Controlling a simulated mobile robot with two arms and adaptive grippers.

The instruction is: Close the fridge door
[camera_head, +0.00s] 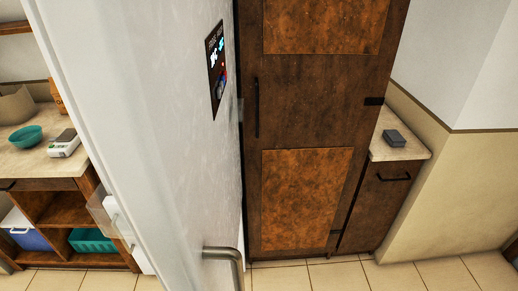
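The white fridge door (150,120) stands open, close in front of me, and fills the left middle of the head view. Pale bins (118,222) show low on the left side of the door. The fridge body cannot be made out. Neither of my grippers is in view.
A tall brown wooden cabinet (300,110) stands shut behind the door. Right of it is a low cabinet (380,195) with a grey box (394,138) on top. Open shelving (62,210) with a teal bowl (24,138) stands left. Tiled floor (420,275) is clear at bottom right.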

